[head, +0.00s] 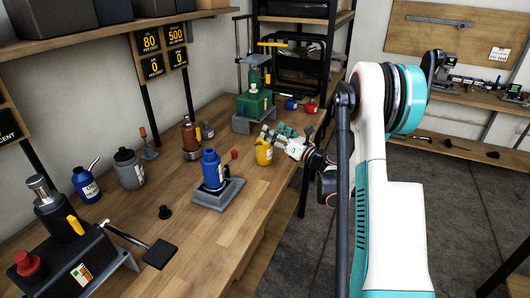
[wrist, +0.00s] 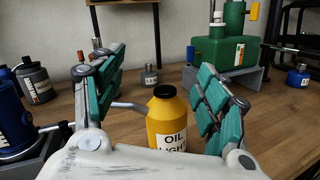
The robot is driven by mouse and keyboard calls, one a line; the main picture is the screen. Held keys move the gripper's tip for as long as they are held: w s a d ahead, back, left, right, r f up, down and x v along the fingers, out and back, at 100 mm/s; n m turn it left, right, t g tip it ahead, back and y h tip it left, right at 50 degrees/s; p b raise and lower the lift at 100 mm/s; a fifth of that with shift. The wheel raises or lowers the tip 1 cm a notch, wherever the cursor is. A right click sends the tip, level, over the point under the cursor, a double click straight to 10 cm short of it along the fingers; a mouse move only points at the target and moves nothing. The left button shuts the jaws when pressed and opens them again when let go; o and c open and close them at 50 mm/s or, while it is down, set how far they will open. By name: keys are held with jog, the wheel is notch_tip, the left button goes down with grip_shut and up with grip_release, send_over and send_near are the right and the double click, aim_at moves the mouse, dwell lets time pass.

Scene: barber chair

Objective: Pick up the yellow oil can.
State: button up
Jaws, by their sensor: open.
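The yellow oil can (head: 264,153) stands upright on the wooden workbench (head: 185,233), near its right edge. In the wrist view the yellow oil can (wrist: 170,122) has a dark top, a white label reading "OIL" and a thin grey spout pointing left. My gripper (head: 277,138) is just to the right of and above the can in the head view. In the wrist view my gripper (wrist: 160,88) is open, with teal pads on both sides of the can. The can is between and beyond the fingers, and its lower part is hidden by the gripper's base. I see no clear contact.
A blue bottle jack (head: 212,170) on a grey base stands left of the can. A green machine (head: 254,103) stands behind it, with small blue (head: 291,104) and red (head: 311,107) cans beside it. Bare bench lies in front of the can.

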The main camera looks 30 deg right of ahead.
aim_at(262, 151)
jog(key=s+d+f+n, duration=0.1)
jog(key=f, duration=0.2)
jog(key=f+n+g, duration=0.1)
jog(key=f+n, duration=0.1)
jog(key=f, duration=0.2)
jog(key=s+d+f+n+g+y, duration=0.1)
jog(key=f, duration=0.3)
jog(key=shift+s+d+f+n, duration=0.15)
jog(key=shift+s+d+n, duration=0.15)
jog(key=shift+s, duration=0.05)
jog(key=shift+w+a+f+y+b, duration=0.1)
jog(key=shift+f+y+b, duration=0.15)
jog(key=shift+y+b, duration=0.05)
jog(key=b+x, duration=0.1)
jog(key=x, duration=0.5)
jog(key=b+x, duration=0.2)
jog(key=x, duration=0.5)
jog(key=shift+w+a+f, duration=0.1)
jog(key=shift+w+f, duration=0.05)
jog(key=shift+w, duration=0.05)
jog(key=shift+c, duration=0.4)
grip_shut()
